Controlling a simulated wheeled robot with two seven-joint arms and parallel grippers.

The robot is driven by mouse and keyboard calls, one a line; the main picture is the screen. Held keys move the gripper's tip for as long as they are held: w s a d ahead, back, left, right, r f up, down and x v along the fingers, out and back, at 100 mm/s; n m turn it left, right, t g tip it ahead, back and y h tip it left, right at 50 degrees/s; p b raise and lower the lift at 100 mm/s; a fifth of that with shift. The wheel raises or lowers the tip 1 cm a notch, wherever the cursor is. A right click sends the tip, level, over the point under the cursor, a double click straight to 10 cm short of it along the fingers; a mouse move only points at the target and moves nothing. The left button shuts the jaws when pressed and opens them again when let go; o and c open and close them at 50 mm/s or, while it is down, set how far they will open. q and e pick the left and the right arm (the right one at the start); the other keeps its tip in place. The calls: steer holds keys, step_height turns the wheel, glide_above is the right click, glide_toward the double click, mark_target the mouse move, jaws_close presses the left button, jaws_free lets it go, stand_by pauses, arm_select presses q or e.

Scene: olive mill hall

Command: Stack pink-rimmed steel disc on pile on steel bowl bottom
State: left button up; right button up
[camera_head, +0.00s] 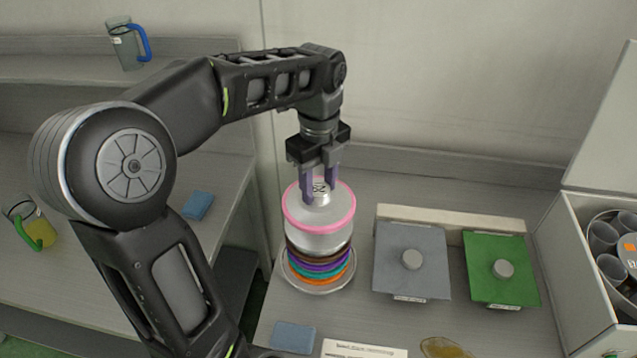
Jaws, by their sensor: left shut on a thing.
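The pink-rimmed steel disc (296,221) is directly above the pile, roughly level. My left gripper (320,196) points down and is shut on the knob at the disc's centre. The pile (319,263) shows brown, purple, teal and orange rims, brown uppermost. It stands in the steel bowl bottom (318,289), whose rim shows around its foot. A pale steel band lies between the pink rim and the brown rim. I cannot tell whether the disc touches the pile or hangs above it. My right gripper is not in view.
Right of the pile, a grey square plate (411,279) and a green plate (503,287), both knobbed, lie on the table. An open white box (574,270) with cups stands far right. A blue cloth (293,337), a label card (363,349) and a yellowish spill (445,348) lie in front.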

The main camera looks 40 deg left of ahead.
mark_target(318, 188)
arm_select(q)
steer(key=shift+f, duration=0.2)
steer(key=shift+f+b, duration=1)
steer(key=shift+b, duration=0.05)
steer(key=shift+f+b, duration=0.35)
steer(key=shift+f, duration=0.25)
steer(key=o, duration=0.9)
